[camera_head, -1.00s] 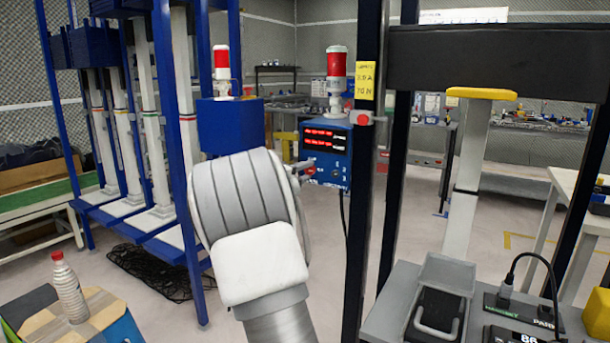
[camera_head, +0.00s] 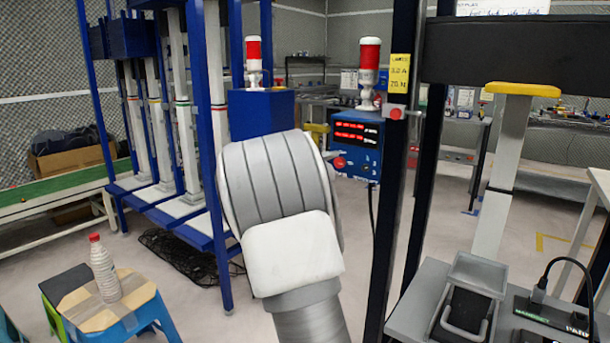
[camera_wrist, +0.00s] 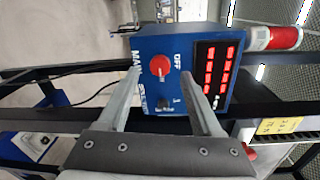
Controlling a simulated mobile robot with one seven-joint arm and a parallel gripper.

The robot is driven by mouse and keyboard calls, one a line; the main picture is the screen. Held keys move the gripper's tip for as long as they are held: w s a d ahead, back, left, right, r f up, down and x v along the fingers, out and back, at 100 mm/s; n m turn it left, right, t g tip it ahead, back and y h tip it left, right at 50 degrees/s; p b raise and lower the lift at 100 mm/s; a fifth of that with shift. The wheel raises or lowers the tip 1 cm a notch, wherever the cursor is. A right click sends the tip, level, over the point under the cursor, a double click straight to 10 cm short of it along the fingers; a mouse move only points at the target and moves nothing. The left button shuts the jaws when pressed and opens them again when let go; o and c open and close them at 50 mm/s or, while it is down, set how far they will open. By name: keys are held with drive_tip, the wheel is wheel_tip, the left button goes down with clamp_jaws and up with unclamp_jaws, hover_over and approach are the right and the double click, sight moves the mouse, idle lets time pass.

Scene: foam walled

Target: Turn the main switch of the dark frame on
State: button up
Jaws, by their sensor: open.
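The main switch is a red knob (camera_wrist: 160,70) on a blue control box (camera_wrist: 192,42), which has lit red displays. Lettering beside the knob reads OFF and what looks like MAIN. In the head view the red knob (camera_head: 338,162) and blue box (camera_head: 368,172) show beside a black post of the dark frame (camera_head: 398,200). My gripper (camera_wrist: 158,66) is open, with one finger on each side of the knob in the wrist view. I cannot tell whether the fingers touch it.
A red-and-white beacon (camera_head: 369,72) tops the box. A red button (camera_head: 396,112) and yellow label (camera_head: 400,68) sit on the post. A blue frame (camera_head: 214,200) stands left, with another blue box (camera_head: 262,115). A stool with a bottle (camera_head: 103,268) is at lower left.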

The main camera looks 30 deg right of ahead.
drive_tip(key=p+v, duration=0.2)
drive_tip(key=v, duration=1.2)
drive_tip(key=shift+a, duration=0.25)
drive_tip(key=shift+r, duration=0.1)
